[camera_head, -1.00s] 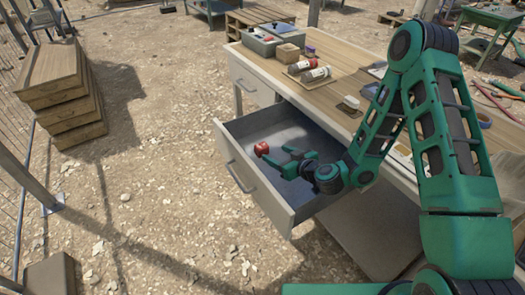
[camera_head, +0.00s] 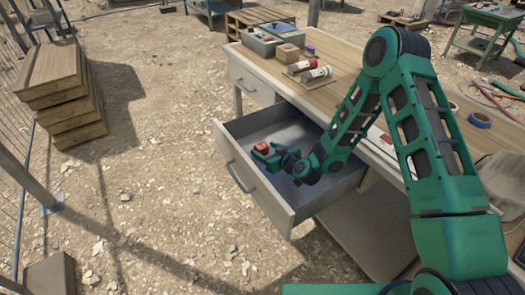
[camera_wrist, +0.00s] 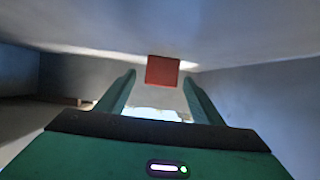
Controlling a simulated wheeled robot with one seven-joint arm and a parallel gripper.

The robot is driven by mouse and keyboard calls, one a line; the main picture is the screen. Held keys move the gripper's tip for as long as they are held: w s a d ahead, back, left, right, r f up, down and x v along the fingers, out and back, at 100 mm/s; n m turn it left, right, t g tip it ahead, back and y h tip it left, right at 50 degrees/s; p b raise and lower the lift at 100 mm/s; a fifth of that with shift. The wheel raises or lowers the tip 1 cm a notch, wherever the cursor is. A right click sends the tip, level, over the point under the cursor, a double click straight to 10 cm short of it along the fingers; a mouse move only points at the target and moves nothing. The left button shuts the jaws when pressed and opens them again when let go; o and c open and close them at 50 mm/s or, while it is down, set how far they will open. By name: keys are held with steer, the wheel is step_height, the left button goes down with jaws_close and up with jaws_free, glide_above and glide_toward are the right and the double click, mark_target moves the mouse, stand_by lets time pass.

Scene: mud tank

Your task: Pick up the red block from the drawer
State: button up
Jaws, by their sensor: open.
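The red block (camera_head: 262,147) is in the open drawer (camera_head: 238,178), near its left side in the head view. In the wrist view the red block (camera_wrist: 162,71) is straight ahead, just beyond and between the fingertips. My gripper (camera_head: 265,155) is inside the drawer, open and empty, with its fingers pointing at the block. In the wrist view the two fingers of my gripper (camera_wrist: 160,82) stand apart on either side of the block's line. The head view does not show clearly whether a finger touches the block.
The drawer walls surround my gripper closely. The workbench top (camera_head: 345,93) is above and behind, with a grey toolbox (camera_head: 262,45), a small wooden box (camera_head: 287,52) and bottles (camera_head: 315,74). Stacked wooden planks (camera_head: 65,90) stand at left. Open dirt ground lies in front.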

steer(key=shift+x, duration=1.05)
steer(key=c, duration=1.1)
steer(key=shift+r, duration=0.15)
